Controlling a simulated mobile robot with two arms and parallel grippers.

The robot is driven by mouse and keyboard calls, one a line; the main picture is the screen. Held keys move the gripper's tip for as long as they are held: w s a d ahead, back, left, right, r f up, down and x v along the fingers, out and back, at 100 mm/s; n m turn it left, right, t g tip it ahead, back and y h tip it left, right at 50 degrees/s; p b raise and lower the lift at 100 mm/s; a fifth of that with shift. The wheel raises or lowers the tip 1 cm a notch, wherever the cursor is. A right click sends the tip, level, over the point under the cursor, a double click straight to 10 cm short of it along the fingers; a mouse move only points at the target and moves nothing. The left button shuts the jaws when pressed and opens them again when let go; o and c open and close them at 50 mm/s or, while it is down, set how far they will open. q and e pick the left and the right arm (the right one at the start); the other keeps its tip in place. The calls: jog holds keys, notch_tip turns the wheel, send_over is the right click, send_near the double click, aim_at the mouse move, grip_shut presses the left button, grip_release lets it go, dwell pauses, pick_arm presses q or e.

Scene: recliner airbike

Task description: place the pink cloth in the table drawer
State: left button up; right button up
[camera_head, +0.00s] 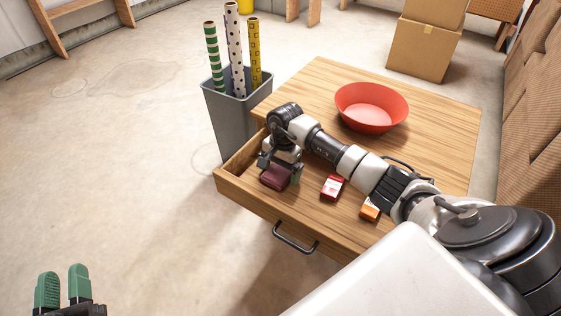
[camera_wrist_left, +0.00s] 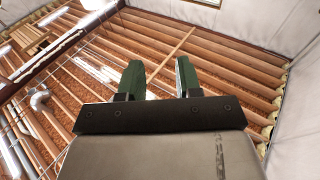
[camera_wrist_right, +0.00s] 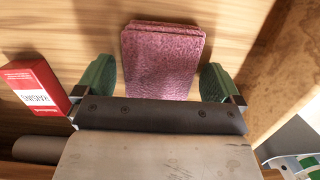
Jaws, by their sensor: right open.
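The pink cloth (camera_head: 275,177) is folded into a small dark pink pad and lies inside the open table drawer (camera_head: 246,199), near its left end. My right gripper (camera_head: 280,172) is over the cloth in the drawer. In the right wrist view the cloth (camera_wrist_right: 162,62) lies between the open fingers of the right gripper (camera_wrist_right: 158,82), with a small gap on each side. My left gripper (camera_head: 63,286) is open and empty at the lower left, away from the table. In the left wrist view its fingers (camera_wrist_left: 158,78) are apart, pointing up toward the ceiling.
The drawer also holds a red raisin box (camera_head: 332,187) and an orange box (camera_head: 370,209). A red bowl (camera_head: 371,108) stands on the wooden table (camera_head: 440,124). A grey bin (camera_head: 235,118) with several wrapping rolls stands left of the table. The floor at left is clear.

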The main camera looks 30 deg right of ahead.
jog(key=shift+r, duration=0.15)
pick_arm(q)
jog(key=s+a+f+g+y+p, duration=0.2)
jog(key=s+f+g+p, duration=0.1)
jog(key=f+g, duration=0.5)
jog(key=shift+a+f+y, duration=0.2)
jog(key=shift+f+y, duration=0.1)
pick_arm(e)
notch_tip(320, 180, up, 12)
jog(key=d, duration=0.1)
jog(key=shift+w+d, duration=0.35)
